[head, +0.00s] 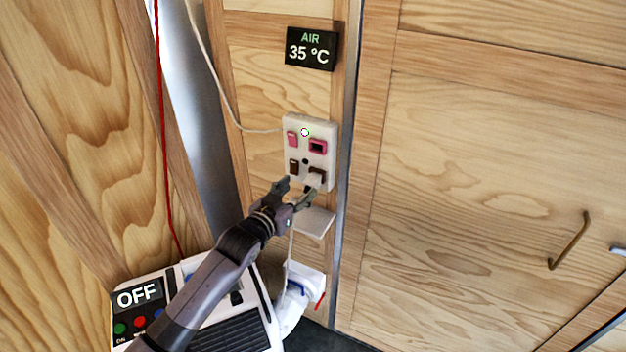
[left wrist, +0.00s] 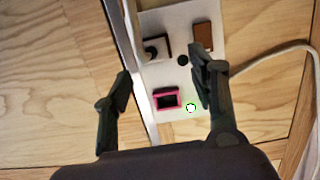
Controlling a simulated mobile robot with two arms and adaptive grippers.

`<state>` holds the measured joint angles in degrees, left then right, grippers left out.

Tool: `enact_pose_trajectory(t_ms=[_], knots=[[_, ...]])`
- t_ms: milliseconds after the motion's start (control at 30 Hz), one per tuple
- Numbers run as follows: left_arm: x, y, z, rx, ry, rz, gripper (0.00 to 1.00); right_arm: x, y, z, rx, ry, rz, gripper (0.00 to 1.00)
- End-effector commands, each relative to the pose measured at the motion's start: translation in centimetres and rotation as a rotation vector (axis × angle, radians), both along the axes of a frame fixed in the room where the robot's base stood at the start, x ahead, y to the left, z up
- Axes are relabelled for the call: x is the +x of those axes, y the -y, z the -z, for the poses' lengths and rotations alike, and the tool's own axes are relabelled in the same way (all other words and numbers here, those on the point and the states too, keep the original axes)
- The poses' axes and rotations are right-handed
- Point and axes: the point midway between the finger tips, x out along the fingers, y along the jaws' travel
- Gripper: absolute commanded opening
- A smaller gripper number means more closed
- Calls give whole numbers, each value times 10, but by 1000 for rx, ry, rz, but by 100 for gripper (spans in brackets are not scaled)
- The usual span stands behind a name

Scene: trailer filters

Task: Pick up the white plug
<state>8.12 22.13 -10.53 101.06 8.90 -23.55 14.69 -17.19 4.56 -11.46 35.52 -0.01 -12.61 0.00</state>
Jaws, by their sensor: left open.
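The white plug (head: 315,180) sits in the lower brown socket of the wall panel (head: 290,122). A white cord hangs below it. My left gripper (head: 298,188) is open and empty just in front of the panel's lower part and partly covers the plug. In the left wrist view, the plug (left wrist: 154,49) shows in the dark-framed socket, beyond the space between the spread fingers of my left gripper (left wrist: 162,83). The fingers appear apart from it. My right gripper is not in view.
The panel also has a pink switch (head: 292,139), a pink socket (head: 317,146) and a brown switch (head: 294,166). A small white shelf (head: 315,222) juts out below. A unit reading OFF (head: 138,295) stands lower left. A temperature display (head: 311,48) hangs above.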

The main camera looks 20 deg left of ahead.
Motion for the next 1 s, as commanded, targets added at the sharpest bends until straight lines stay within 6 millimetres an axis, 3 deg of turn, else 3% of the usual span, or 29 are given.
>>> enact_pose_trajectory(t_ms=[500,833,1000], knots=[[48,15,7,1,0,0,53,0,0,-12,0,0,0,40],[52,15,8,1,0,0,53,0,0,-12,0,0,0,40],[52,15,8,0,0,0,41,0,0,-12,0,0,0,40]])
